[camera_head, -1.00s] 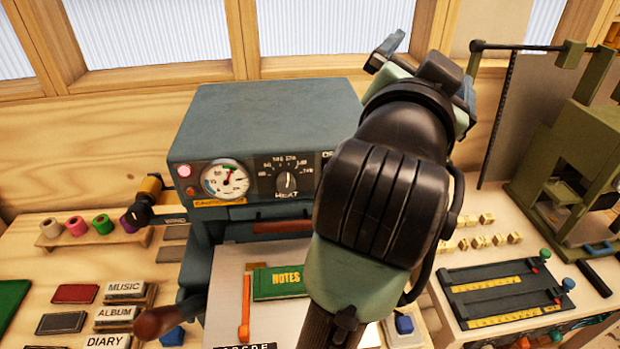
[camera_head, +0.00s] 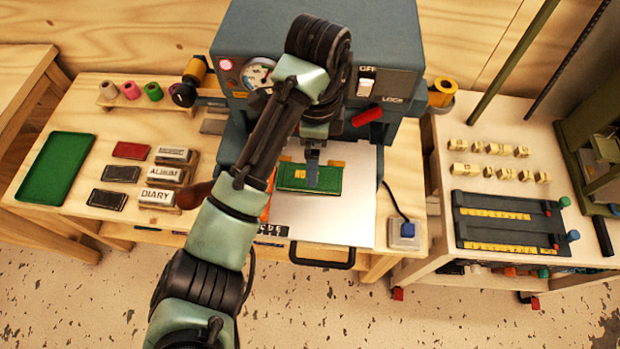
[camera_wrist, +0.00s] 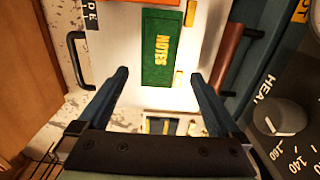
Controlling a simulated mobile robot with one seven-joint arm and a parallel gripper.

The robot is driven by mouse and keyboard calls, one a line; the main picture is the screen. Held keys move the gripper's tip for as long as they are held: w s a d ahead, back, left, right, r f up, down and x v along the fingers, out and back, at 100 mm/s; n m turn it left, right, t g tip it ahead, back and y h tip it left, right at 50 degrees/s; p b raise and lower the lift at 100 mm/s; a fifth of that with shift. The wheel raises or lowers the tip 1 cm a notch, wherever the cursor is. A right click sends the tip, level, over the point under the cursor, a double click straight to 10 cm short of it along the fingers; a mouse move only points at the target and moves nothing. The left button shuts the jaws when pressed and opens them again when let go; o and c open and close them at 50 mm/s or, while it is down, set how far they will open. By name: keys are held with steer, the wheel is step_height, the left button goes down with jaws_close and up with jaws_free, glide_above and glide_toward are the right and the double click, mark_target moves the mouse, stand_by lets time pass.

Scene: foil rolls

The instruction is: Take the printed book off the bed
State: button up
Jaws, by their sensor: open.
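The printed book (camera_head: 293,178) is green with gold "NOTES" lettering and lies flat on the pale metal bed (camera_head: 345,222) of the blue-grey press. In the wrist view the book (camera_wrist: 161,62) shows whole, its lower end between my spread fingertips. My gripper (camera_head: 312,170) is open and empty above the book, and in the head view its fingers cover part of the cover. In the wrist view my gripper (camera_wrist: 159,76) has a finger on each side of the book's width, with clear gaps. I cannot tell the exact height left.
The press body (camera_head: 400,50) stands right behind the bed, with a red lever (camera_head: 367,117). A black handle (camera_head: 322,262) is at the bed's front. A green tray (camera_head: 55,168) lies at the table's left, near several small books. A blue-topped block (camera_head: 407,230) sits right of the bed.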

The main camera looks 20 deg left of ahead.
mark_target(291, 176)
steer(key=f, duration=0.1)
steer(key=f+b, duration=0.1)
steer(key=f, duration=0.1)
steer(key=f+b, duration=0.1)
steer(key=f, duration=0.1)
steer(key=shift+s+a, duration=0.25)
steer(key=shift+a, duration=0.05)
steer(key=shift+a+f+p, duration=0.1)
steer(key=shift+f+p, duration=0.1)
steer(key=shift+p, duration=0.1)
steer(key=shift+f, duration=0.6)
steer(key=c, duration=1.3)
steer(key=shift+c, duration=0.2)
steer(key=shift+r, duration=0.15)
